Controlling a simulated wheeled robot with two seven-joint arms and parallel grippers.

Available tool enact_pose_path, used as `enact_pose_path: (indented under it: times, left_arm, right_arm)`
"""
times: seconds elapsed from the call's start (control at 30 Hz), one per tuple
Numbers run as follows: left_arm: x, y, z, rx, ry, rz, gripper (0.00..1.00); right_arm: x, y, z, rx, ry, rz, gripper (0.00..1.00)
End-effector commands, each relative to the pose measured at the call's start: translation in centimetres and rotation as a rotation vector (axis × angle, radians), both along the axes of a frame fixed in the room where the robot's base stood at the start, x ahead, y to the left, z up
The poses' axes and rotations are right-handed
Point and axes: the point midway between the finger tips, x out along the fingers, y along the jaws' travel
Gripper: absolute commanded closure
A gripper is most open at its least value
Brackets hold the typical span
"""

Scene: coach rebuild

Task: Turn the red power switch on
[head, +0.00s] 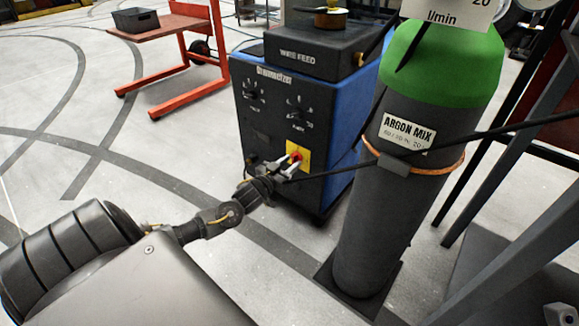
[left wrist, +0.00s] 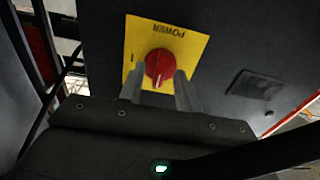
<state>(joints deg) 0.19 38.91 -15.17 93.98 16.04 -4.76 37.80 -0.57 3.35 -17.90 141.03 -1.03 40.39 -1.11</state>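The red power switch (left wrist: 160,67) is a round knob on a yellow plate (left wrist: 190,45) marked POWER, seen upside down in the left wrist view. In the head view the switch (head: 296,157) is on the lower front of the blue and black welder (head: 285,110), its plate partly hidden. My left gripper (left wrist: 160,80) is at the knob, with one finger on each side of it. The fingers are apart; whether they touch the knob I cannot tell. In the head view the left gripper (head: 287,163) reaches the switch from the left. My right gripper is not in view.
A green-topped argon cylinder (head: 390,180) stands close to the right of the welder. A dark cable crosses in front of both. A red cart (head: 165,30) with a black bin (head: 136,19) stands at the back left. The floor on the left is clear.

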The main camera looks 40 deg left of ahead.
Motion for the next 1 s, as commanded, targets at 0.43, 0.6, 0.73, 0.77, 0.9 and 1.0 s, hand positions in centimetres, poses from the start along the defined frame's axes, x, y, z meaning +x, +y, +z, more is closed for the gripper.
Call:
enact_pose_path:
  times: [0.43, 0.6, 0.73, 0.77, 0.9, 1.0]
  left_arm:
    - [0.18, 0.01, 0.06, 0.0, 0.0, 0.0, 0.86]
    - [0.17, 0.01, 0.05, 0.0, 0.0, 0.0, 1.0]
    - [0.17, 0.0, 0.07, 0.002, 0.0, 0.0, 1.0]
    - [0.17, 0.0, 0.08, 0.005, 0.0, 0.0, 1.0]
    - [0.17, -0.03, 0.21, 0.03, 0.001, 0.0, 1.0]
    - [0.16, -0.01, 0.28, 0.072, 0.003, 0.001, 1.0]
  right_arm:
    - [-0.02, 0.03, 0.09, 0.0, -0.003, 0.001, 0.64]
    - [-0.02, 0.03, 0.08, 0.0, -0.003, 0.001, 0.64]
    - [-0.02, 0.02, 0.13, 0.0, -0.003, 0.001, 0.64]
    - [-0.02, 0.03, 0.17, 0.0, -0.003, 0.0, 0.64]
    - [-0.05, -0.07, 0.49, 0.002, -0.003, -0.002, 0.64]
    - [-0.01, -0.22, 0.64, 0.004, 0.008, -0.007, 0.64]
